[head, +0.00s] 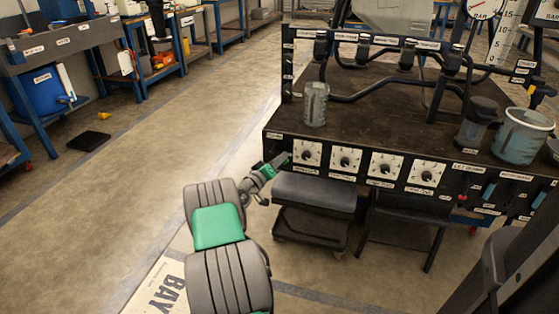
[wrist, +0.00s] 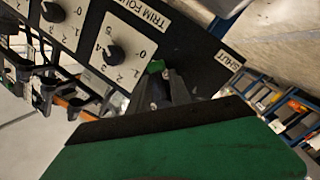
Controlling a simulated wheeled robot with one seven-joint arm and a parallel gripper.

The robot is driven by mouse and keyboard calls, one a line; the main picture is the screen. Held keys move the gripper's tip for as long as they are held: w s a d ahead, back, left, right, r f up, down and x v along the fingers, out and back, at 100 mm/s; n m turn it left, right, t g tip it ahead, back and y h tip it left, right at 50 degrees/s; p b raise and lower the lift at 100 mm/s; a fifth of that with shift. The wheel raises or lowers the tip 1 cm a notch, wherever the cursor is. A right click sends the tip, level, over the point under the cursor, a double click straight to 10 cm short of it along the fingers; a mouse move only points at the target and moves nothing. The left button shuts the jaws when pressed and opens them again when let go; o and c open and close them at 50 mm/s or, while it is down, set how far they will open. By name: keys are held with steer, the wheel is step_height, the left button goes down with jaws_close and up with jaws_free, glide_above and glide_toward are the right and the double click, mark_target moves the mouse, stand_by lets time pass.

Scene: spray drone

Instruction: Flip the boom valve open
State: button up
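My gripper (head: 279,163) is at the left end of the dark bench's front panel, close to the leftmost dial in the head view. In the wrist view, dark finger parts (wrist: 170,88) reach towards the panel beside a label reading SHUT (wrist: 229,63). The gap between the fingers is hidden, and contact with the panel is unclear. I cannot identify the valve with certainty in either view.
The panel carries several dials, including one (wrist: 113,53) beside the fingers. A clear jar (head: 315,104) and a blue-grey bucket (head: 522,136) stand on the bench. A dark stool (head: 314,194) stands below. The floor to the left is mostly clear.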

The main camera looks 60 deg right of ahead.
jaws_close()
